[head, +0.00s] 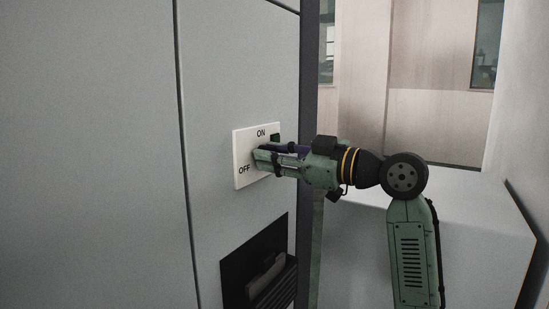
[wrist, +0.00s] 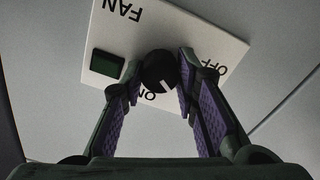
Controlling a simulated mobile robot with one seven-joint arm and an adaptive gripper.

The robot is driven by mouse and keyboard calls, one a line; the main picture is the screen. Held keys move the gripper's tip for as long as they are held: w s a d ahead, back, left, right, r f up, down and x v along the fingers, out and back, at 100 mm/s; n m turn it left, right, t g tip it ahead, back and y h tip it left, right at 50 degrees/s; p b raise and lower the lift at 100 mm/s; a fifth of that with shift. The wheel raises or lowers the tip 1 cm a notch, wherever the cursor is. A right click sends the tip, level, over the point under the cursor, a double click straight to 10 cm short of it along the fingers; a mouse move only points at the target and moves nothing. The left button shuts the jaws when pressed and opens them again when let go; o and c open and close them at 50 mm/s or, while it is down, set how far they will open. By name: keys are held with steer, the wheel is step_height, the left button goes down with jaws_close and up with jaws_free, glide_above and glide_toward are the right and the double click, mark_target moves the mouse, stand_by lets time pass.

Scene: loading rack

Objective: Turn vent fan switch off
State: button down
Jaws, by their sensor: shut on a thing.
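The fan switch panel (head: 241,150) is a white plate on the grey cabinet front, marked ON at the top and OFF at the lower left. In the wrist view the panel (wrist: 190,32) appears turned over, with FAN, ON and OFF lettering. Its round black knob (wrist: 159,71) has a white mark near its lower edge in that view; its exact setting is hard to tell. My gripper (head: 264,160) reaches the panel from the right and hides the knob in the head view. In the wrist view the purple-padded fingers (wrist: 161,72) are closed on the knob's two sides.
A small dark green display (wrist: 106,64) sits on the panel beside the knob. Below the panel is a black recess (head: 262,268) in the cabinet (head: 230,75). A pale grey block (head: 480,230) stands at the right, behind my arm.

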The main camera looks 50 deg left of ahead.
steer(key=n+b, duration=0.1)
steer(key=n, duration=0.5)
steer(key=shift+n, duration=0.3)
stand_by(0.4)
steer(key=c, duration=1.2)
jaws_free()
steer(key=shift+c, duration=0.2)
steer(key=v, duration=1.2)
